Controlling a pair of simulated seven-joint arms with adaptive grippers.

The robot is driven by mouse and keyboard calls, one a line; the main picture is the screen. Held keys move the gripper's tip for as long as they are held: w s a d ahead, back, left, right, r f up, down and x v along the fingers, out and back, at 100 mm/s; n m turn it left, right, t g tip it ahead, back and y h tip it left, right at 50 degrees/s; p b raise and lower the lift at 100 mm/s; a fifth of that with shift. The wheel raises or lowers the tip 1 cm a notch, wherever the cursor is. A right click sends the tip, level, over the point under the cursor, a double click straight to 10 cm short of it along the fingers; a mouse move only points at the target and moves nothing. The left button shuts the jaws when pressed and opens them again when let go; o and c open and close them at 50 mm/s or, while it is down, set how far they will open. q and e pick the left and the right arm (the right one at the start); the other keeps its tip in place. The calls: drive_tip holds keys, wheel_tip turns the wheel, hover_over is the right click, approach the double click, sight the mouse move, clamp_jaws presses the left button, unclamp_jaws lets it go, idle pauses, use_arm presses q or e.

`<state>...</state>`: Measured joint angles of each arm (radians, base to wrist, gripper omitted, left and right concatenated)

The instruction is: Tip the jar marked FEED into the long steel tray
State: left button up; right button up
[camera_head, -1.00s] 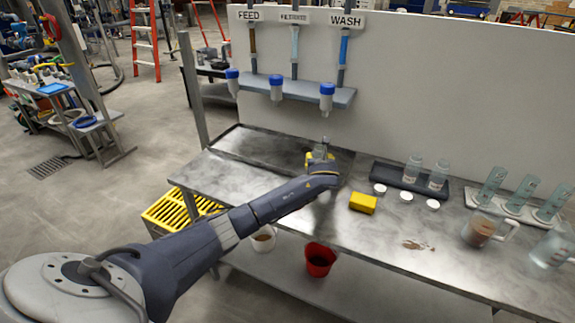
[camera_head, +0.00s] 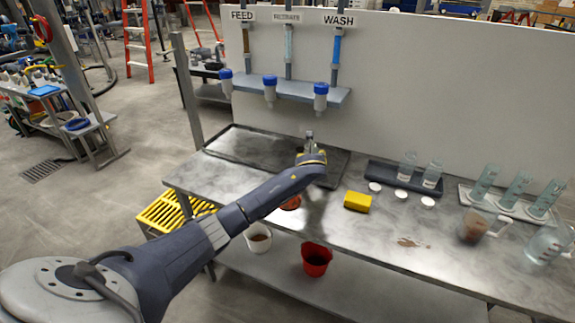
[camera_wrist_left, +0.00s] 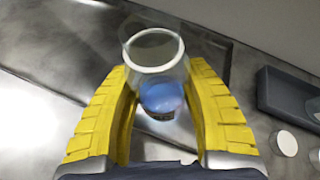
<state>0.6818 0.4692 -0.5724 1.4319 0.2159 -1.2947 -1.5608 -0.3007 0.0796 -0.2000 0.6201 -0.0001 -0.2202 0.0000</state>
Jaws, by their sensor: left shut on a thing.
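My left gripper (camera_head: 310,140) is over the right end of the long steel tray (camera_head: 250,148), a shallow dark tray at the back left of the bench. In the left wrist view its yellow fingers (camera_wrist_left: 163,105) are shut on a clear jar (camera_wrist_left: 153,48) with a round mouth and a pale ring. A blurred blue patch shows low on the jar between the fingers. No marking on this jar can be read, and its tilt is unclear. The tray's dark surface (camera_wrist_left: 50,45) shows behind it. My right gripper is not in view.
Two clear jars stand in a dark holder (camera_head: 385,178) at right, with white lids (camera_head: 400,194) before it. A yellow sponge (camera_head: 357,201), a brown spill (camera_head: 410,242) and jugs (camera_head: 478,229) are on the bench. A shelf (camera_head: 300,90) with blue-topped fittings hangs behind the tray.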

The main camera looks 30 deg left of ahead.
use_arm(q)
drive_tip(key=shift+a+r+n+h, duration=0.1)
drive_tip(key=shift+a+n+h, duration=0.15)
drive_tip(key=shift+n+h, duration=0.15)
drive_tip(key=shift+s+a+n+h, duration=0.15)
drive_tip(key=shift+a+n+h, duration=0.55)
drive_tip(key=shift+n+h, duration=0.45)
drive_tip(key=shift+d+f+n+h, duration=0.2)
drive_tip(key=shift+n+h, duration=0.2)
drive_tip(key=shift+h, duration=0.15)
drive_tip(key=shift+d+f+n+h, duration=0.1)
drive_tip(key=shift+f+n+h, duration=0.1)
drive_tip(key=shift+n+h, duration=0.25)
drive_tip(key=shift+d+r+n+t+h, duration=0.15)
drive_tip(key=shift+r+n+t+h, duration=0.15)
drive_tip(key=shift+r+n+h, duration=0.25)
drive_tip(key=shift+f+n+h, duration=0.25)
drive_tip(key=shift+f+h, duration=0.1)
drive_tip(key=shift+h, duration=0.05)
drive_tip(key=shift+a+f+n+t+h, duration=0.1)
drive_tip(key=shift+a+n+t+h, duration=0.2)
drive_tip(key=shift+a+n+h, duration=0.3)
drive_tip(key=shift+f+n+h, duration=0.2)
drive_tip(key=shift+n+h, duration=0.2)
drive_tip(key=shift+n, duration=0.1)
drive_tip(key=shift+a+r+n+t+h, duration=0.2)
drive_tip(key=shift+r+n+t+h, duration=0.05)
drive_tip(key=shift+n+t+h, duration=0.05)
